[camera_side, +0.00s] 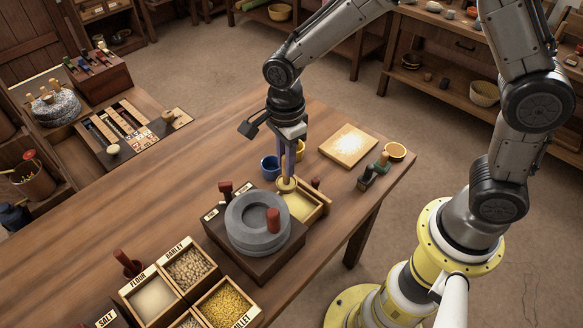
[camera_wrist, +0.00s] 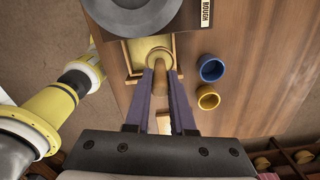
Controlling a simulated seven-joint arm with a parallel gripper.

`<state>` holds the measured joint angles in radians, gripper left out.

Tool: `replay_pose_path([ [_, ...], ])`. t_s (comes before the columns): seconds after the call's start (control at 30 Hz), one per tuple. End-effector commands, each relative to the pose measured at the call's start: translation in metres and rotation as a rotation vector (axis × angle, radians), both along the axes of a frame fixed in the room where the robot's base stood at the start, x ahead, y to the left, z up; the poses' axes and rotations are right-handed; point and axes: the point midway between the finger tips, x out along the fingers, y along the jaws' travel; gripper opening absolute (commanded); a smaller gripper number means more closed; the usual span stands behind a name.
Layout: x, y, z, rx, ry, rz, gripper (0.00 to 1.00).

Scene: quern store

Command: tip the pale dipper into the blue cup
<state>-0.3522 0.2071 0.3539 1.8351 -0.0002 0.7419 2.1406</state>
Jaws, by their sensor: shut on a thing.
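My gripper (camera_side: 289,176) points down over the table, with its purple fingers shut on the pale dipper (camera_side: 286,186). In the wrist view the dipper (camera_wrist: 159,60) shows as a round wooden head between the fingertips (camera_wrist: 163,78). The dipper is at the edge of a wooden box of pale yellow meal (camera_side: 318,208), beside the quern; I cannot tell whether it touches the meal. What the dipper holds is not clear. The blue cup (camera_side: 269,168) stands upright just left of the fingers in the side view. In the wrist view the blue cup (camera_wrist: 211,69) is to the right, apart from the dipper.
A yellow cup (camera_wrist: 208,98) stands close to the blue cup, partly behind my fingers in the side view. The grey stone quern (camera_side: 258,222) is in front, with bins of grain (camera_side: 187,268) nearer. The table's left middle is clear.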

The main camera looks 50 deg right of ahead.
Motion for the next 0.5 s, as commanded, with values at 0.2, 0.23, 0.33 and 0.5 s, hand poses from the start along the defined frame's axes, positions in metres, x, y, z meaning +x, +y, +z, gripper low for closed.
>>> replay_pose_path([
  [0.2, 0.074, -0.010, 0.006, 0.008, -0.011, -0.457, 0.00],
  [0.23, 0.083, -0.014, 0.005, 0.008, -0.012, -0.505, 0.00],
  [0.33, 0.108, -0.025, 0.001, 0.010, -0.012, -0.626, 0.00],
  [0.5, 0.132, -0.041, -0.011, 0.008, -0.011, -0.693, 0.00],
])
